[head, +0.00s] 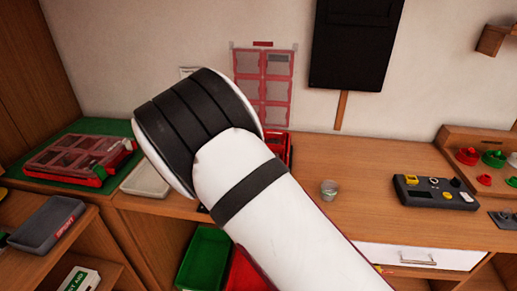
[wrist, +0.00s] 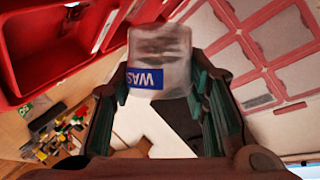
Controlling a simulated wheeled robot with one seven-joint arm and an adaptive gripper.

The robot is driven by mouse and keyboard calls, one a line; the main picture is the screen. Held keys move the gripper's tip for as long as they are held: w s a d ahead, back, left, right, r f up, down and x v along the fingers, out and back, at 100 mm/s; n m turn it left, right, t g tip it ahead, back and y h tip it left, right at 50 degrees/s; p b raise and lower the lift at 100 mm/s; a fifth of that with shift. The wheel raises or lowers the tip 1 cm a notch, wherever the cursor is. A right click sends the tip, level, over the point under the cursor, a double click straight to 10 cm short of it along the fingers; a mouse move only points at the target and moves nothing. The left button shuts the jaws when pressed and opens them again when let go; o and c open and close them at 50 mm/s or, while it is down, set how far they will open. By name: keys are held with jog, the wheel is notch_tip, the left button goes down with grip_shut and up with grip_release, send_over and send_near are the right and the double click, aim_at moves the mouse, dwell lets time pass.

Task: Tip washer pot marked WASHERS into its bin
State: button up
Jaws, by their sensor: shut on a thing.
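A clear pot (wrist: 160,50) with a blue label is held between the two fingers of my gripper (wrist: 162,80) in the wrist view. The visible letters read "WAS" and appear upside down in that view; the rest of the label is hidden. Dark contents show through the pot's wall. A red bin (wrist: 15,75) with open compartments is at the upper left of the wrist view, apart from the pot. In the head view my arm hides the gripper and pot, and part of a red bin (head: 288,148) shows behind it. I cannot read any bin's marking.
A small clear cup (head: 329,190) stands on the wooden bench (head: 370,215). A grey control box (head: 435,192) is to its right. A white tray (head: 146,181) and a red compartment case (head: 80,157) are at left. Green (head: 205,258) and red bins sit below the bench.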

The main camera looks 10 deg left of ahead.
jog(key=m, duration=0.1)
jog(key=m+t+b, duration=0.1)
jog(key=f+m+t+y, duration=0.1)
jog(key=m, duration=0.1)
jog(key=shift+s+d+b, duration=0.25)
jog(key=shift+d+b, duration=0.1)
jog(key=m, duration=0.1)
jog(key=m+t+b, duration=0.1)
jog(key=m, duration=0.1)
jog(key=d+m+t, duration=0.1)
jog(key=shift+s+r+m, duration=0.15)
jog(key=shift+s+m, duration=0.15)
jog(key=shift+s, duration=0.1)
jog(key=m+b, duration=0.1)
jog(key=m+t+h, duration=0.1)
jog(key=m, duration=0.1)
jog(key=m+b, duration=0.1)
jog(key=m, duration=0.1)
jog(key=shift+s+d+t+h+b, duration=0.3)
jog(key=shift+s+d, duration=0.1)
jog(key=shift+r, duration=0.1)
